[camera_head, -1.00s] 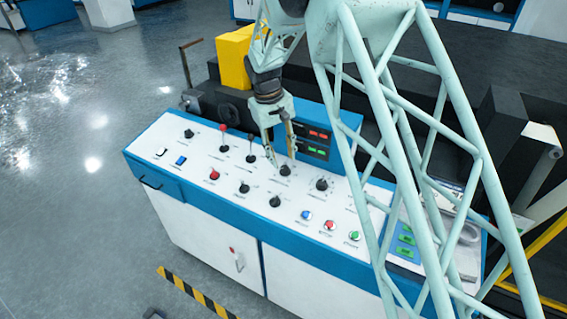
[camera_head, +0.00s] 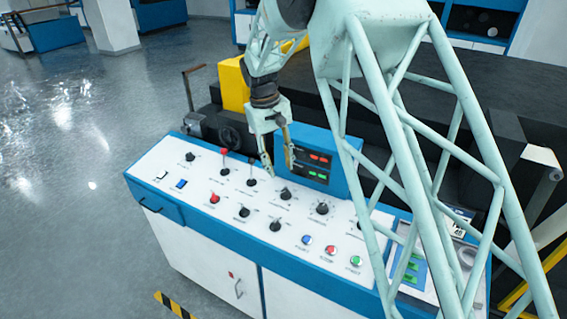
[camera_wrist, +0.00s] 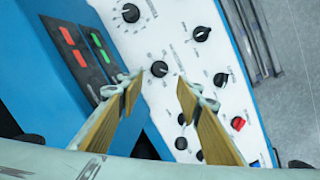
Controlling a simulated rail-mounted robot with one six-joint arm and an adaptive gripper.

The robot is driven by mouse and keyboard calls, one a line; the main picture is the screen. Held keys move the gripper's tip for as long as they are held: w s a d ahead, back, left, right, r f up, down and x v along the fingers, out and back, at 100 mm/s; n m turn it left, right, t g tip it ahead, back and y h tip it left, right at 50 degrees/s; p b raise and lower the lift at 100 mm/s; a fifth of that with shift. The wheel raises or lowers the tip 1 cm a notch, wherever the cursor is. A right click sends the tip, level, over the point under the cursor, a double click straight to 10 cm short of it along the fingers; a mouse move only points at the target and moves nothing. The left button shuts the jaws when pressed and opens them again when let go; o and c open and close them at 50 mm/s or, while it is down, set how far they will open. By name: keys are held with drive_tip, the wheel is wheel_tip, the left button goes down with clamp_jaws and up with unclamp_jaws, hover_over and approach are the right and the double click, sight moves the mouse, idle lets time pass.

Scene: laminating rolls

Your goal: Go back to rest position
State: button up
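My gripper (camera_head: 279,170) hangs above the sloped white control panel (camera_head: 225,210), in front of the blue display box. Its two fingers are apart with nothing between them. A black rotary knob (camera_head: 285,194) sits just below the fingertips in the head view. The wrist view shows the open fingers (camera_wrist: 159,84) with wooden-looking inner pads, and the black knob (camera_wrist: 160,68) between and beyond their tips, apart from them.
The blue display box (camera_head: 343,170) with red and green readouts stands close behind my gripper. A yellow block (camera_head: 232,86) and dark machinery lie behind. Open floor (camera_head: 70,140) is at left.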

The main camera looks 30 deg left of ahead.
idle(0.3)
drive_tip(key=w+d+r+m+y+p, duration=0.1)
drive_tip(key=w+d+r+m, duration=0.15)
drive_tip(key=d+r, duration=2)
drive_tip(key=s+d+r+m+t, duration=0.1)
drive_tip(key=s+d+r, duration=0.3)
drive_tip(key=d+r, duration=0.25)
drive_tip(key=s+d+r+m+p, duration=0.1)
drive_tip(key=s+d+r, duration=0.2)
drive_tip(key=d+r, duration=0.35)
drive_tip(key=s+d+r+m+t, duration=0.1)
drive_tip(key=s+d+r, duration=0.35)
drive_tip(key=d, duration=0.45)
drive_tip(key=s+d+f+m+b, duration=0.2)
drive_tip(key=s+d+b, duration=0.1)
drive_tip(key=s+d, duration=0.75)
drive_tip(key=s+d+f+m+b, duration=0.1)
drive_tip(key=s+f+b, duration=0.3)
drive_tip(key=s+f, duration=0.5)
drive_tip(key=s+d+f+m+t+b, duration=0.1)
drive_tip(key=s+f+b, duration=0.4)
drive_tip(key=s+f, duration=0.5)
drive_tip(key=s+d+m, duration=0.1)
drive_tip(key=s+d, duration=0.1)
drive_tip(key=s, duration=0.2)
drive_tip(key=shift+d+f+y, duration=0.15)
drive_tip(key=shift+d+y, duration=0.1)
drive_tip(key=shift+y, duration=0.05)
